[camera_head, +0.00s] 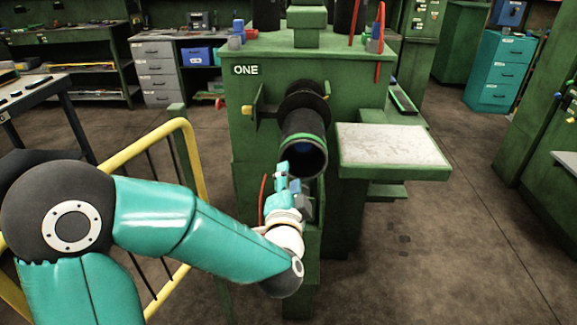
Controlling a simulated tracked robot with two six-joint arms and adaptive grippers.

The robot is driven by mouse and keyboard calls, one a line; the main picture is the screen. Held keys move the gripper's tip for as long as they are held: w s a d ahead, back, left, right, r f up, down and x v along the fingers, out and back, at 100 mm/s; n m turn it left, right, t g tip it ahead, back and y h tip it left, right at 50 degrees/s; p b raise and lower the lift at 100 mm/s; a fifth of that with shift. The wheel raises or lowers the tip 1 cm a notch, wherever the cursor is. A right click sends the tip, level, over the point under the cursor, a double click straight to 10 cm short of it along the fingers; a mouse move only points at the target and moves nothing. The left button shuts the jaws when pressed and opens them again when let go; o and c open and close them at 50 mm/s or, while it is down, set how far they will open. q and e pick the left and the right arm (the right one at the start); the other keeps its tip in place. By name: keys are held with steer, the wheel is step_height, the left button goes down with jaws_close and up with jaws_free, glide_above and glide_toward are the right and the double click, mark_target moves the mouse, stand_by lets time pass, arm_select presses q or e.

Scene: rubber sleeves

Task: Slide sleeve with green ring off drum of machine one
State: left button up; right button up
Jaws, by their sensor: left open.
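The green machine marked ONE (245,71) stands ahead of me. Its drum sticks out toward me with a black sleeve (296,127) on it, which has a green ring (308,137) near its front end. The sleeve's open front end shows a dark blue inside. My left arm comes in from the left, and my left gripper (284,170) is just below the sleeve's front end, open, with its fingers pointing up. I cannot tell whether it touches the sleeve. My right gripper is not in view.
A pale-topped side table (392,146) juts out at the machine's right. A yellow railing (150,143) stands at the left, close to my left arm. Grey drawers (158,73) and teal drawers (500,70) stand behind. The floor at the front right is clear.

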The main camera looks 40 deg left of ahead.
mark_target(294, 139)
arm_select(q)
steer(key=shift+p+x, duration=0.8)
steer(key=shift+x, duration=6.95)
steer(key=shift+a, duration=0.15)
steer(key=shift+s, duration=0.1)
steer(key=shift+c, duration=0.2)
jaws_close()
steer(key=shift+r, duration=0.15)
steer(key=shift+d, duration=0.2)
